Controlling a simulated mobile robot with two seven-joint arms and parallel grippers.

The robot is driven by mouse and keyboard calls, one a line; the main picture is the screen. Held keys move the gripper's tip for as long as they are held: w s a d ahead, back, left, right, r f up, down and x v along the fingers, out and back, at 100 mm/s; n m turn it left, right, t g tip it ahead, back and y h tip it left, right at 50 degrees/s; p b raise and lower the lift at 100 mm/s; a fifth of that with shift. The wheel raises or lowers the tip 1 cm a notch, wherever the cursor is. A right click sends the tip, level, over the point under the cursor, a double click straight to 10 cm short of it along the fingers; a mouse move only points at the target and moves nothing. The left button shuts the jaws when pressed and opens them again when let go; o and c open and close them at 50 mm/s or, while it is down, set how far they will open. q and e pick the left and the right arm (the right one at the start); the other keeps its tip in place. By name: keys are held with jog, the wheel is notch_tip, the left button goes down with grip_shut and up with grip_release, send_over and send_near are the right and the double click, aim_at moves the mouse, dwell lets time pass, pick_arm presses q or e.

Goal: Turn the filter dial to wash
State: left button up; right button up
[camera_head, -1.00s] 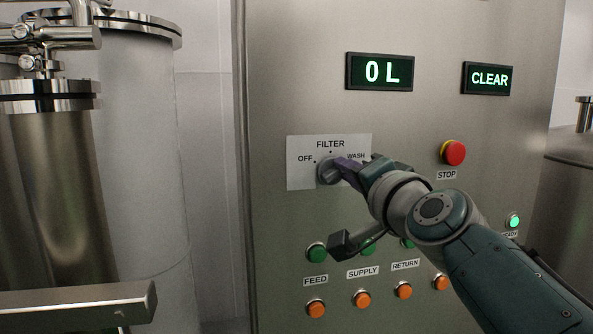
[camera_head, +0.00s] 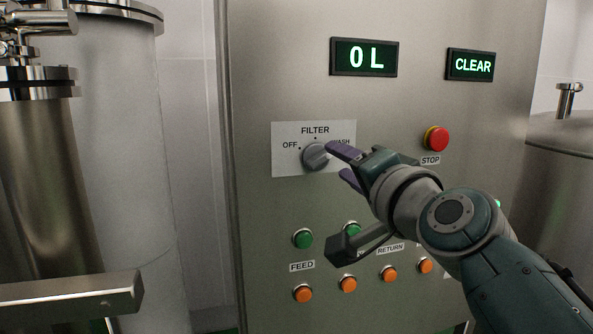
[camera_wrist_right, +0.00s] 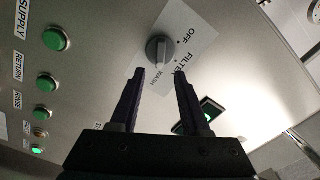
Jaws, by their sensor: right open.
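The grey filter dial (camera_head: 317,156) sits on a white label plate (camera_head: 290,168) marked OFF, FILTER and WASH on the steel panel. Its raised grip slants up to the right, towards the WASH mark. The dial also shows in the right wrist view (camera_wrist_right: 158,48), its grip roughly in line with the word WASH. My right gripper (camera_head: 338,164) is open, just right of the dial, its purple fingers partly covering the word WASH. In the wrist view the open fingers (camera_wrist_right: 157,80) are empty and clear of the dial. My left gripper is not in view.
Displays read 0 L (camera_head: 364,57) and CLEAR (camera_head: 470,65). A red stop button (camera_head: 436,139) is right of the dial. Green buttons (camera_head: 303,239) and orange buttons (camera_head: 303,293) line the panel below, partly behind my arm. Steel tanks (camera_head: 40,190) stand at left.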

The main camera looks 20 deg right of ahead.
jog(key=s, duration=0.6)
jog(key=shift+d+b, duration=0.15)
jog(key=shift+b, duration=0.25)
